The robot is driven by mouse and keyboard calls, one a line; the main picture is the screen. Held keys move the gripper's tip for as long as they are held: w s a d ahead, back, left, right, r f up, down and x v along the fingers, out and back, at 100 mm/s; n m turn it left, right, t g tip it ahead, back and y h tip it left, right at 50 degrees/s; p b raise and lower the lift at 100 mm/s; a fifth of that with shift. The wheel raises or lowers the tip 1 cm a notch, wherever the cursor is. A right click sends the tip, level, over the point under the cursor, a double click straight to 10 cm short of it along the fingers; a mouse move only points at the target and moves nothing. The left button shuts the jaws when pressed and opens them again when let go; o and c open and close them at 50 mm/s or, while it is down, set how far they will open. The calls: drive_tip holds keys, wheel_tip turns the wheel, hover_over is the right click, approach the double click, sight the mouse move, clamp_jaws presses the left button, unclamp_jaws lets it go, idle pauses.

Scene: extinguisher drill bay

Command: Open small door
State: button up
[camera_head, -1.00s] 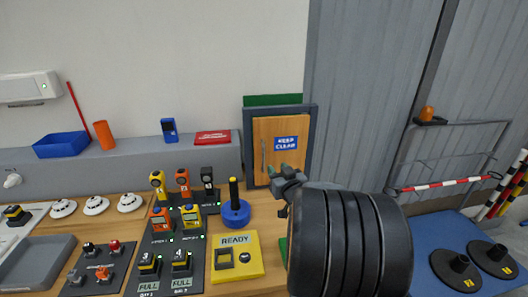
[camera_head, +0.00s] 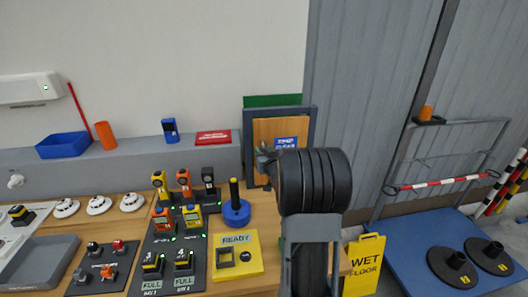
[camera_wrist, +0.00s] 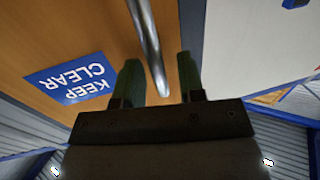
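The small wooden door (camera_head: 267,131) stands upright in a grey-blue frame (camera_head: 311,125) at the back of the bench and looks shut. It has a blue KEEP CLEAR sign (camera_head: 291,142), which shows upside down in the wrist view (camera_wrist: 72,78). My gripper (camera_head: 266,158) is in front of the door, and my arm hides the door's lower right part. In the wrist view my gripper (camera_wrist: 160,80) is open, with its two green fingers apart. The silver bar handle (camera_wrist: 148,45) runs between the fingers, and I see no clear contact.
A blue round base with a black stick (camera_head: 236,210) and a yellow READY box (camera_head: 234,257) stand on the bench left of my arm. A yellow wet floor sign (camera_head: 364,266) and a blue trolley (camera_head: 410,232) are at the right. A grey ledge (camera_head: 110,172) runs left of the door.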

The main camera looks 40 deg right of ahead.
drive_tip(key=shift+c, duration=0.4)
clamp_jaws()
drive_tip(key=shift+s, duration=0.1)
